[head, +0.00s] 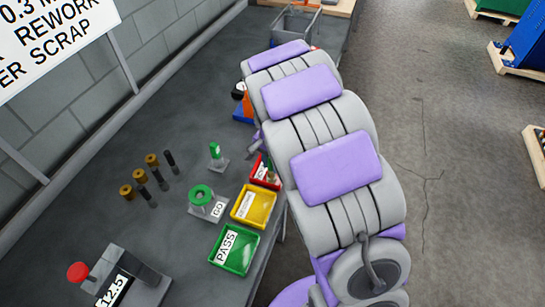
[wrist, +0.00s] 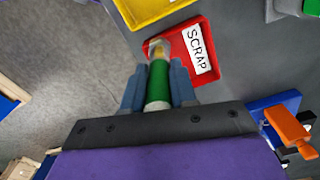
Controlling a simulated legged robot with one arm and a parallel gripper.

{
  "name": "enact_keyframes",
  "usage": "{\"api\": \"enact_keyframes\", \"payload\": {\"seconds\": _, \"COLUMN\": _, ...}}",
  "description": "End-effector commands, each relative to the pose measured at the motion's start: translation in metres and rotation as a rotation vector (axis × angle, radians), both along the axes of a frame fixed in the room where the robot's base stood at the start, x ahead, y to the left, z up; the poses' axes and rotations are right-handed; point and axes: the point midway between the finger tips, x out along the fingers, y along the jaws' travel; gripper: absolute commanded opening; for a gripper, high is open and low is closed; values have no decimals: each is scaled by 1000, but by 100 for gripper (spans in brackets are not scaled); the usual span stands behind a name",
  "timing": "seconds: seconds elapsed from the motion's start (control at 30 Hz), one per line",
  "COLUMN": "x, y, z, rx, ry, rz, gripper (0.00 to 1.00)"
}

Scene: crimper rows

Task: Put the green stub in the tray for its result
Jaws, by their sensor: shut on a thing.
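In the wrist view my gripper (wrist: 158,82) is shut on the green stub (wrist: 159,82), with one blue finger on each side. The stub's metal and yellowish end points at the near edge of the red SCRAP tray (wrist: 178,48). I cannot tell whether that end is above the tray or inside it. In the head view the red tray (head: 258,180) is partly covered by my arm, which hides most of my gripper. The yellow tray (head: 239,213) and the green PASS tray (head: 222,263) stand in a row with it.
A ring gauge marked GO (head: 201,197) and a green-topped gauge (head: 215,152) stand left of the trays. Several brown-capped dark pieces (head: 140,176) stand further left. A device showing 12.5 (head: 113,288) is at the front. A grey bin (head: 294,26) stands at the back.

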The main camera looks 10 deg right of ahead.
Motion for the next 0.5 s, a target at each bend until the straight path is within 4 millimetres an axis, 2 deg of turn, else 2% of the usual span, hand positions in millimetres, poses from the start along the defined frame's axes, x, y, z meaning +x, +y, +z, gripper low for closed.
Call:
{"api": "enact_keyframes", "payload": {"seconds": 0.03, "x": 11, "y": -2, "z": -2, "rx": -2, "ry": -3, "rz": 1, "gripper": 0}}
{"api": "enact_keyframes", "payload": {"seconds": 0.2, "x": 38, "y": -9, "z": -4, "rx": -2, "ry": -4, "rz": 2, "gripper": 0}}
{"api": "enact_keyframes", "payload": {"seconds": 0.5, "x": 55, "y": -18, "z": -4, "rx": 3, "ry": -4, "rz": 1, "gripper": 0}}
